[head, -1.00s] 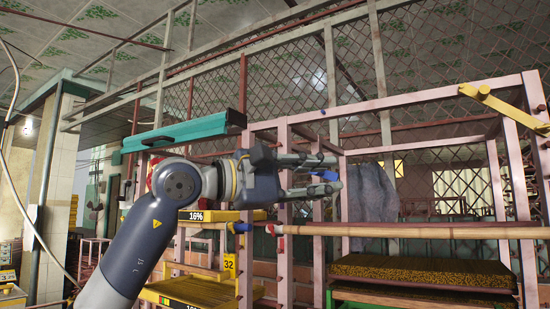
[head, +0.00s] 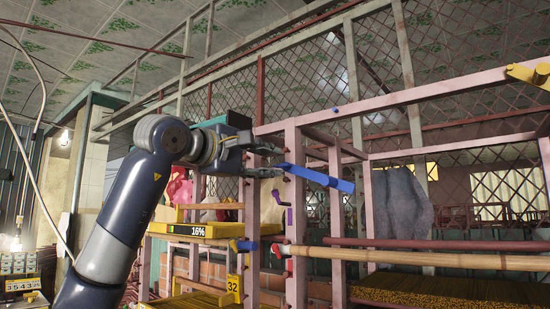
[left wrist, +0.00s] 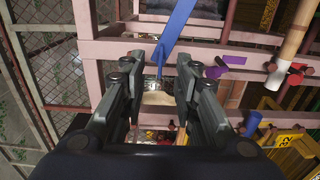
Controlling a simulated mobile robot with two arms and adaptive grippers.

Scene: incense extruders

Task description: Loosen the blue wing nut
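A long flat blue piece (head: 318,178) sticks out from the pink frame just right of my left gripper; it is the closest match to the blue wing nut. It also shows in the left wrist view (left wrist: 175,32), with its lower end just ahead of the fingertips. My left gripper (head: 276,161) points right, close to the blue piece's left end. In the left wrist view its two fingers (left wrist: 157,85) are apart with a clear gap between them. Whether a finger touches the piece I cannot tell. My right gripper is not in view.
The pink frame post (head: 296,215) stands just beyond my gripper. A purple piece (head: 289,217), a smaller blue piece (head: 243,245) and a bamboo pole (head: 400,257) are lower down. A yellow tray marked 16% (head: 197,231) sits lower left. Wire mesh (head: 460,90) is behind.

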